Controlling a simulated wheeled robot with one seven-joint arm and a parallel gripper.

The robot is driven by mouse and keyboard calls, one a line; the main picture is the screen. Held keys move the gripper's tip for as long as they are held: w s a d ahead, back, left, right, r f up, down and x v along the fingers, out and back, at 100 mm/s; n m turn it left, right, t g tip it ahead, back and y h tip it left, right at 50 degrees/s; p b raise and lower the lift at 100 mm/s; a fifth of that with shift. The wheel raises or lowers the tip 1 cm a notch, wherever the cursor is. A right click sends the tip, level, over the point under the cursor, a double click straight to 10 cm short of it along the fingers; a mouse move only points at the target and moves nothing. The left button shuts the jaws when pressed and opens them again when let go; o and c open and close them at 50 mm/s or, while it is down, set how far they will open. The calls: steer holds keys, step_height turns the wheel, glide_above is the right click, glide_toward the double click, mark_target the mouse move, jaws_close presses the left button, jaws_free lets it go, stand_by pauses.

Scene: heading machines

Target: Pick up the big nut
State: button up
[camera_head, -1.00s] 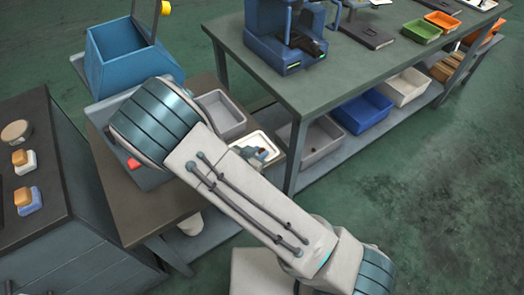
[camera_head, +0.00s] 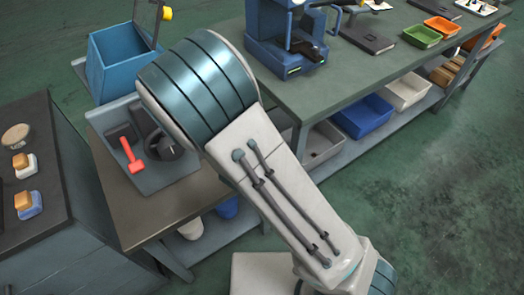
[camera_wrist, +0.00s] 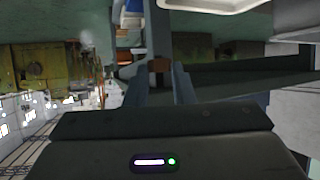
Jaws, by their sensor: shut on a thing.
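My gripper (camera_wrist: 160,82) shows in the wrist view, with its two grey fingers close together around a small brownish piece (camera_wrist: 159,65). I take this piece to be the big nut, but it is dark and small, so its shape is unclear. The gripper appears to hold it up, clear of any surface. In the head view my own arm hides the gripper and the piece.
A blue bin (camera_head: 122,68) stands behind. A green workbench (camera_head: 350,75) is at the right, with bins below. Floor at the right is clear.

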steer(key=d+r, duration=0.1)
steer(key=d, duration=0.1)
steer(key=s+d+r, duration=0.1)
steer(key=r, duration=0.1)
steer(key=shift+s+d+p, duration=0.15)
steer(key=shift+d+p, duration=0.25)
jaws_close()
steer(key=p, duration=0.1)
steer(key=d+p, duration=0.1)
steer(key=p, duration=0.3)
steer(key=shift+s+d+r, duration=0.25)
steer(key=shift+d+r, duration=0.15)
steer(key=shift+w, duration=0.1)
